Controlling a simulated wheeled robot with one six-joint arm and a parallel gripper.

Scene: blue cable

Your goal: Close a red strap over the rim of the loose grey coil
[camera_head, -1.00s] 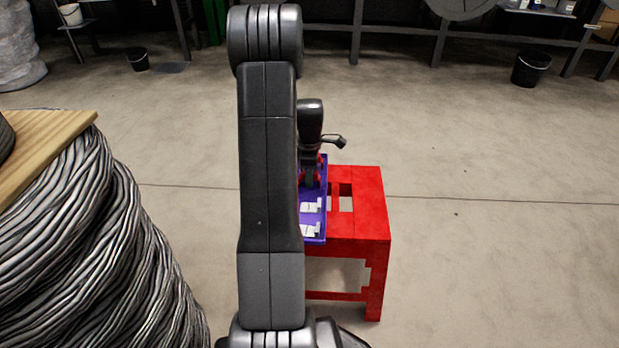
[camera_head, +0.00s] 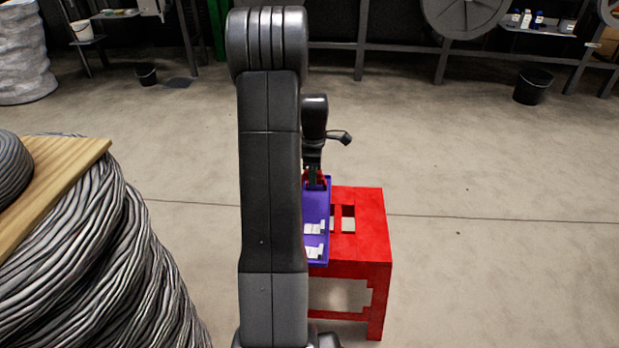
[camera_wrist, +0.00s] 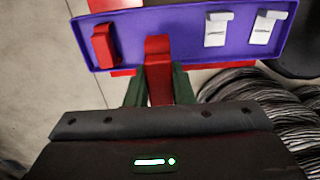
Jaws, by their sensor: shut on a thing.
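My gripper (camera_wrist: 157,88) is shut on a red strap (camera_wrist: 158,66), which stands up between its dark green fingers. In the head view my gripper (camera_head: 315,182) is at the far end of the purple tray (camera_head: 317,208), with red showing at its fingers. Another red strap (camera_wrist: 104,45) lies in the tray at left in the wrist view. A grey coil (camera_head: 10,172) sits on a wooden board at the head view's left edge, only partly in frame. It cannot be told whether the held strap still touches the tray.
The tray rests on a red stand (camera_head: 362,225) and holds white clips (camera_wrist: 217,30). The wooden board (camera_head: 70,172) tops a large stack of grey cable (camera_head: 95,265) at left. Black buckets (camera_head: 533,86) stand on open floor behind.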

